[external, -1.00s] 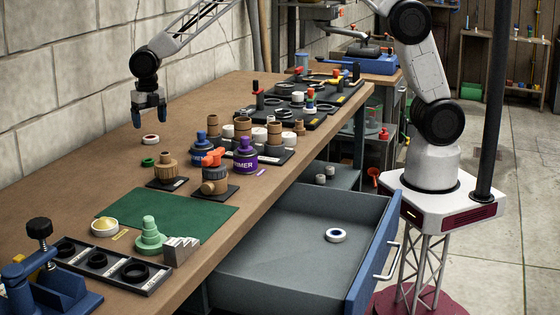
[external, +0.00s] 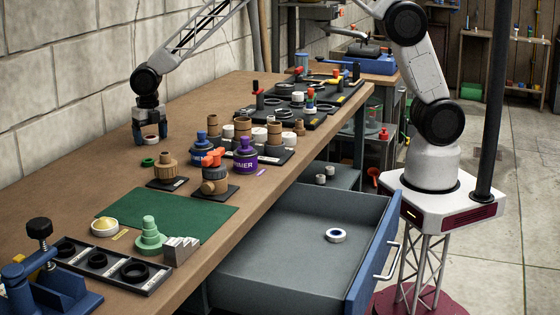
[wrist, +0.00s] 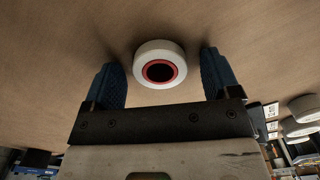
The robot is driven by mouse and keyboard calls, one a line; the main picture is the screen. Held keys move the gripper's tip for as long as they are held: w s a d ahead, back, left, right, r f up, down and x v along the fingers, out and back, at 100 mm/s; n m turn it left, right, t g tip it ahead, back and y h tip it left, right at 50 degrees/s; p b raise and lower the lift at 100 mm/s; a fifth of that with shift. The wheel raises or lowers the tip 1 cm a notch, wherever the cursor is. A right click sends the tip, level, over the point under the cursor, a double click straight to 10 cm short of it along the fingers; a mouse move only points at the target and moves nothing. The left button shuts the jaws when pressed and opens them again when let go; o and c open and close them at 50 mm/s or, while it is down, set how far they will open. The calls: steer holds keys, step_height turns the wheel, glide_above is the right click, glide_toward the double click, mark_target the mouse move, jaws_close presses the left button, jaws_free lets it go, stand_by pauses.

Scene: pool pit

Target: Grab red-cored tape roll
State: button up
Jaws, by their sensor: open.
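The red-cored tape roll (wrist: 150,51) is white with a red ring around a dark hole. In the wrist view it lies on the brown tabletop between my two blue fingertips, with a gap visible on each side. My gripper (wrist: 160,72) is open around it. In the external view my gripper (external: 150,137) is low at the wall side of the bench, its fingers down around the roll, which they mostly hide. I cannot tell whether the fingertips touch the table.
A second white roll with a blue core (external: 336,235) lies in the open drawer (external: 270,255). A green ring (external: 148,162) lies just in front of my gripper. Bottles, including a purple primer bottle (external: 245,155), and brown fittings stand to the right. The tabletop behind my gripper is clear.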

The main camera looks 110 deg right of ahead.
stand_by(0.4)
steer(key=c, duration=1)
steer(key=shift+r, duration=0.2)
steer(key=shift+r, duration=0.55)
step_height(320, 180, up, 2)
steer(key=shift+r, duration=0.1)
steer(key=s+a, duration=0.1)
steer(key=s, duration=0.4)
steer(key=s+a+r, duration=0.1)
steer(key=s+a, duration=0.1)
steer(key=s, duration=0.3)
steer(key=s+a, duration=0.2)
steer(key=s, duration=0.3)
steer(key=shift+s+r, duration=0.1)
steer(key=shift+r, duration=0.1)
